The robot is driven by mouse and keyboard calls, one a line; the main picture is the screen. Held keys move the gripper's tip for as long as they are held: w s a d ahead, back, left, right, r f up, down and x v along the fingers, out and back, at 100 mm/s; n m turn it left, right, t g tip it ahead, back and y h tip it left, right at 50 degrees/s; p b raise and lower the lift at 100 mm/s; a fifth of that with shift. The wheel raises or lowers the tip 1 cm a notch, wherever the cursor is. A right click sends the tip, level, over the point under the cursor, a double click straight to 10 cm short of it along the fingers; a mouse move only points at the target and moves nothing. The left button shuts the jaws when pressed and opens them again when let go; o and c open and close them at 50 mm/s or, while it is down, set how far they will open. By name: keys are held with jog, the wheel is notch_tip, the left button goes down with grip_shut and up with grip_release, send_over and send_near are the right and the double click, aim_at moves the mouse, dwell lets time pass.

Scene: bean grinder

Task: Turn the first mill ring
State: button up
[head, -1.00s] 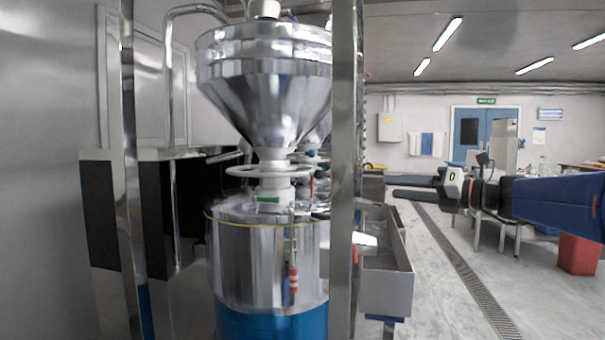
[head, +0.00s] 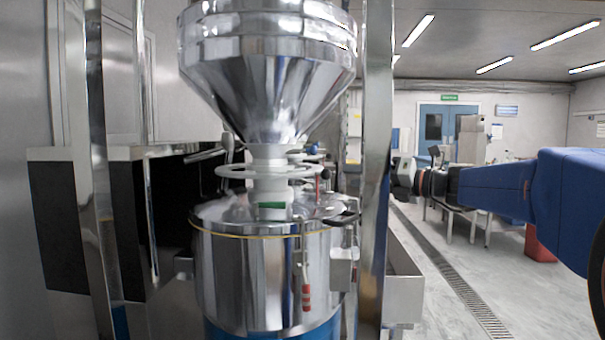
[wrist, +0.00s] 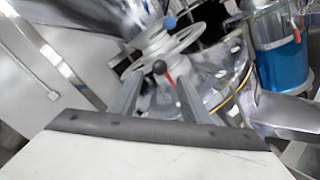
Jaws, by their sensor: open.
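The nearest mill has a pale ring (head: 268,171) around its neck, between the steel hopper (head: 265,75) and the steel drum (head: 262,270). My gripper (head: 402,174) is to the right of this mill, beyond a steel post, and apart from the ring in the picture. In the wrist view my gripper (wrist: 160,82) has its two fingers spread with nothing held. Pale spoked wheels (wrist: 185,38) show blurred ahead of the fingers. A black ball knob (wrist: 160,67) and a red lever appear between the fingertips. I cannot tell which mill these wheels belong to.
Upright steel posts (head: 377,150) stand on both sides of the nearest mill. A steel trough (head: 404,285) is to its right. Open floor with a drain grate (head: 450,270) lies further right. A blue container (wrist: 280,45) shows at the right in the wrist view.

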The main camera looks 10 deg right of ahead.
aim_at(316, 173)
jog(key=x, duration=1.6)
jog(key=shift+c, duration=0.3)
grip_shut()
jog(key=shift+w, duration=0.1)
